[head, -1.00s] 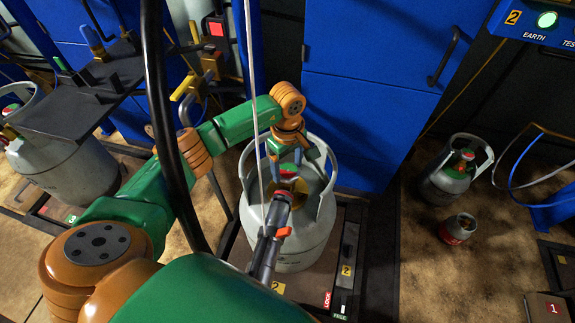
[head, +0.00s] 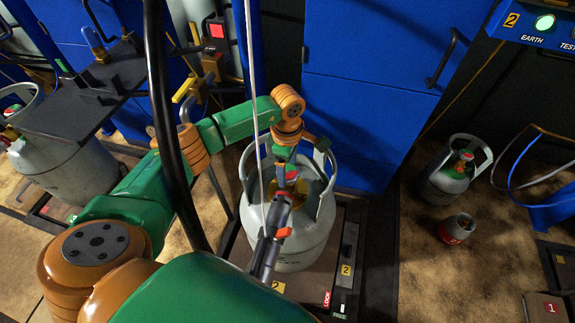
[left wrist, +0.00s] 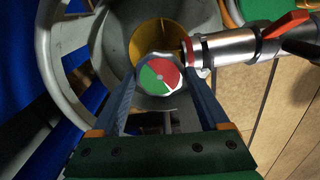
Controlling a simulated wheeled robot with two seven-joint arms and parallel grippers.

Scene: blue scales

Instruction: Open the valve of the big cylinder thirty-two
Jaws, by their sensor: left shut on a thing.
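The big grey cylinder (head: 300,248) stands upright on the scale marked 2, in the middle of the head view. Its valve knob, with a red and green top (left wrist: 159,75), sits inside the collar (left wrist: 52,55). My left gripper (left wrist: 160,84) is over the cylinder from above, with its two blue fingers shut on opposite sides of the knob. A silver filling connector (left wrist: 230,46) with a red lever (left wrist: 285,24) is at the valve's side and also shows in the head view (head: 272,228). I cannot read a number thirty-two. My right gripper is not in view.
Blue cabinet doors (head: 370,85) stand behind the cylinder. A smaller grey cylinder (head: 448,178) and a small red-labelled canister (head: 458,228) stand on the floor at right. A black hose (head: 165,130) and a pale cable (head: 253,95) hang in front. Another big cylinder (head: 65,165) is at left.

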